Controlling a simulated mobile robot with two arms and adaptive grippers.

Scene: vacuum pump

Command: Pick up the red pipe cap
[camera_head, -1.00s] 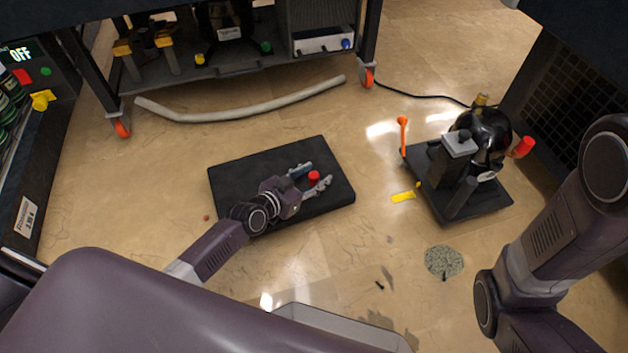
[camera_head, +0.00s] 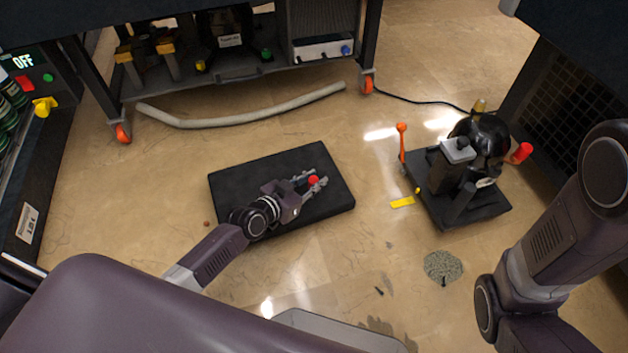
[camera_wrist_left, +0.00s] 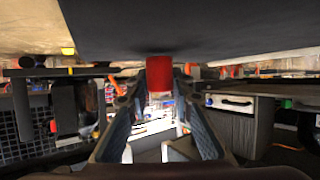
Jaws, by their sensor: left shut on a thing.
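The red pipe cap (camera_head: 313,180) is at the black mat (camera_head: 240,177) on the floor, between the fingertips of my left gripper (camera_head: 312,182). In the left wrist view the red cap (camera_wrist_left: 159,74) sits between the two finger ends (camera_wrist_left: 159,92), against the dark mat surface. My left gripper is shut on the cap. Whether the cap still touches the mat is hard to tell. My right gripper is not in view; only part of my right arm shows at the right.
A black pump (camera_head: 478,145) on a dark base stands right of the mat, with an orange-handled tool (camera_head: 402,141) beside it. A pale hose (camera_head: 245,118) lies behind the mat, before a wheeled cart (camera_head: 245,72). A grey-green patch (camera_head: 443,266) lies on otherwise open floor.

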